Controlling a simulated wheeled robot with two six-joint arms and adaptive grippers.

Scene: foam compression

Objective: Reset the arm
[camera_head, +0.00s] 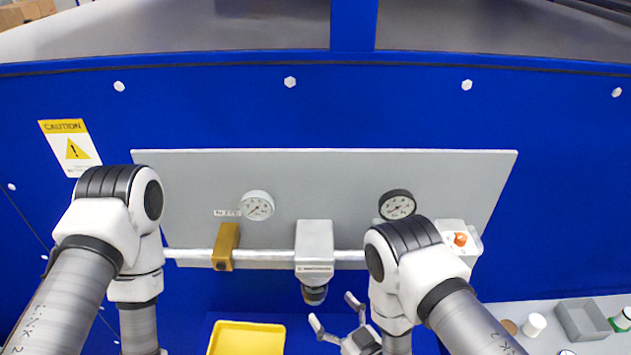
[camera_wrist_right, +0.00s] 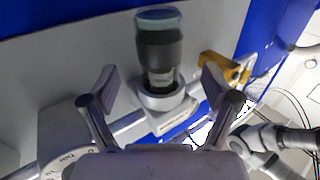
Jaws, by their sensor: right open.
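My right arm (camera_head: 400,272) comes in from the lower right of the head view. Its gripper (camera_head: 333,309) is open and empty at bottom centre, beside and a little below the dark tip of the press head (camera_head: 314,294). In the right wrist view the open fingers (camera_wrist_right: 158,78) stand on either side of the press head (camera_wrist_right: 160,55) in the picture, with no clear contact. My left arm (camera_head: 112,240) comes in from the left and bends downward; its gripper is outside the head view.
A grey panel carries two gauges (camera_head: 257,206) (camera_head: 397,205), a brass block (camera_head: 225,247) and an orange button (camera_head: 460,239). A yellow tray (camera_head: 247,338) lies at the bottom. A grey bin (camera_head: 583,319) and small round items (camera_head: 534,324) stand at lower right.

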